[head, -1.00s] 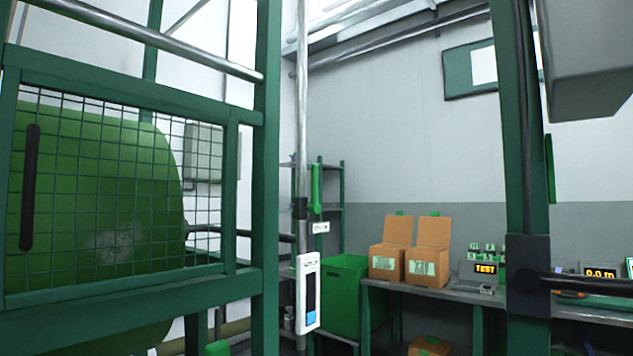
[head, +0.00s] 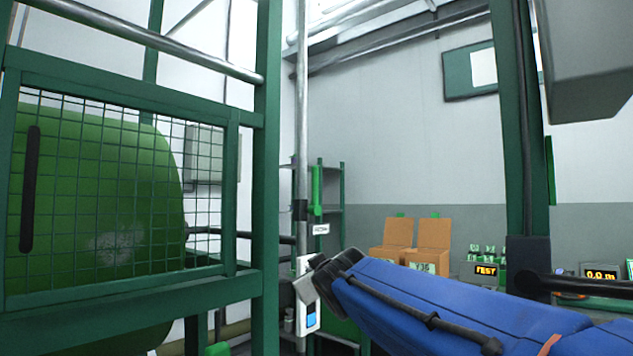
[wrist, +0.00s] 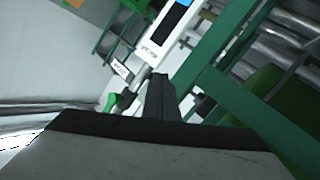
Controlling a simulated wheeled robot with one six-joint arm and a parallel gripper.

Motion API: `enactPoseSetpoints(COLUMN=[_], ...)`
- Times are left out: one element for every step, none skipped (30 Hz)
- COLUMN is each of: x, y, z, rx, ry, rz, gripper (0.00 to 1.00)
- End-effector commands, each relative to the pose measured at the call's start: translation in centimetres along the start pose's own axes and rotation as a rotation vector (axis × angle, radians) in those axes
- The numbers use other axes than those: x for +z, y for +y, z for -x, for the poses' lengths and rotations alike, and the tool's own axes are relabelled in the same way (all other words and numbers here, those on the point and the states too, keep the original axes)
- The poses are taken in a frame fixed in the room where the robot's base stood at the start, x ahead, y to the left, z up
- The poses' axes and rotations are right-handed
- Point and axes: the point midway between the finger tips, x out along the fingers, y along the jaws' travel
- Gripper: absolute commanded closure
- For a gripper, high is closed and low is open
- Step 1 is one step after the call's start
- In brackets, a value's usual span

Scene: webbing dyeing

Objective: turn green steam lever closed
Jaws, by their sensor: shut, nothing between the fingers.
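The green steam lever (head: 316,190) hangs upright along the right side of the grey vertical pipe (head: 303,120), above a small white tag (head: 321,229). In the wrist view the lever (wrist: 109,102) shows as a small green piece left of the fingers. My gripper (head: 304,288) is below the lever, in front of the white panel box on the pipe, and covers part of it. In the wrist view my gripper (wrist: 161,78) is shut and empty. It looks apart from the lever.
The white panel box (wrist: 165,30) shows at the top of the wrist view. A green frame with a mesh guard (head: 120,190) stands at the left. A green post (head: 524,150) stands at the right. Cardboard boxes (head: 428,246) sit on a bench behind my arm.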

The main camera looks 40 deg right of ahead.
Motion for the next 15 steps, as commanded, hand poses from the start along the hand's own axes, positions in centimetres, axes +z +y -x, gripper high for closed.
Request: enactPoseSetpoints(x=[-2.6,-4.2,-6.4,-7.9,-9.4,-11.3,-12.7,-13.9,-15.6,-16.7,-17.7,-18.9,-19.7,-20.4,-21.2], y=[2.4,3.6,5.2,6.3,7.3,8.6,9.5,10.3,11.3,11.9,12.6,13.3,13.7,14.2,14.7], z=[-1.0,-1.4,-1.9,-2.1,-2.3,-2.6,-2.7,-2.9,-2.9,-3.0,-3.0,-3.1,-3.0,-3.1,-3.1], rx=[0.039,0.058,0.081,0.097,0.110,0.124,0.133,0.139,0.145,0.147,0.148,0.144,0.138,0.132,0.119], ry=[0.066,0.111,0.168,0.210,0.252,0.305,0.343,0.380,0.428,0.463,0.495,0.537,0.568,0.595,0.630], rz=[0.037,0.062,0.099,0.128,0.159,0.202,0.234,0.268,0.315,0.351,0.388,0.437,0.475,0.513,0.565], gripper=[1.00,1.00,1.00,1.00,1.00,1.00,1.00,1.00,1.00,1.00,1.00,1.00,1.00,1.00,1.00])
